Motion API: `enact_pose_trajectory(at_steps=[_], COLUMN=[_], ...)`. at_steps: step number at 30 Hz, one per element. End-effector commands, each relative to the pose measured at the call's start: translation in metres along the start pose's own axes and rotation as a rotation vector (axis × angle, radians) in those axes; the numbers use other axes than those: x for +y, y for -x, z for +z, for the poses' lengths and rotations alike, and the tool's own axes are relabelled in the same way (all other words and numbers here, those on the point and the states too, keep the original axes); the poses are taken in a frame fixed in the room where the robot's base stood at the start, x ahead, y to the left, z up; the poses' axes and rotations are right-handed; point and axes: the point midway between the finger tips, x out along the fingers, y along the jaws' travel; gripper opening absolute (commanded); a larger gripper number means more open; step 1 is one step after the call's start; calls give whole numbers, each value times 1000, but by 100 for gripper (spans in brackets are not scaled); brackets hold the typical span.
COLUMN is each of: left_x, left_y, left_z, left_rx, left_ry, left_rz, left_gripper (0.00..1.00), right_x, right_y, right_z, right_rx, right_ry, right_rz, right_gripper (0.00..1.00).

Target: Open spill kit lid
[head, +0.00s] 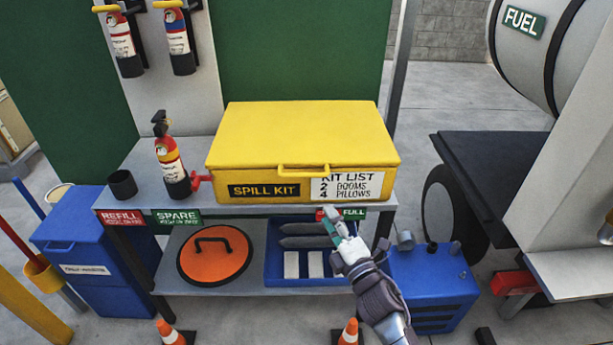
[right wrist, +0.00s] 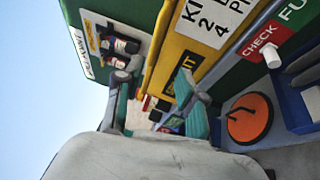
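The yellow spill kit (head: 300,135) sits on the grey bench with its lid down. A yellow handle (head: 303,171) runs along the front edge of the lid, above the SPILL KIT and KIT LIST labels. My right gripper (head: 334,222) is in front of the box, below its lower front edge and beneath the KIT LIST label, apart from the handle. In the right wrist view, the two fingers of the gripper (right wrist: 157,103) stand apart with nothing between them, and the yellow box front (right wrist: 170,62) shows beyond. My left gripper is not in view.
A fire extinguisher (head: 171,160) and a black cup (head: 122,184) stand left of the box. The lower shelf holds an orange round lid (head: 215,258) and a blue tray (head: 300,281). A blue machine (head: 430,288) stands right of the bench, and cones (head: 350,332) stand in front.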

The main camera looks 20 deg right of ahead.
Motion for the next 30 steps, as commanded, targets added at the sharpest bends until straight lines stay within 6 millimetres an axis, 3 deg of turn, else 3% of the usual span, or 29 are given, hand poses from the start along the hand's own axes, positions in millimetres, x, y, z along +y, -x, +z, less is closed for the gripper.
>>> enact_pose_trajectory(at_steps=[5, 21, 30], left_x=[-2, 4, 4], left_y=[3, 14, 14], left_z=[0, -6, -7], left_rx=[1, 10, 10], left_ry=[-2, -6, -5], left_rz=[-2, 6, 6], left_gripper=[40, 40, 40], right_x=[12, 12, 11], right_y=[-16, -120, -139], right_z=[1, 0, 0], right_rx=[2, 1, 1], right_ry=[26, 19, 19], right_rz=[24, 21, 18], right_gripper=[39, 39, 39])
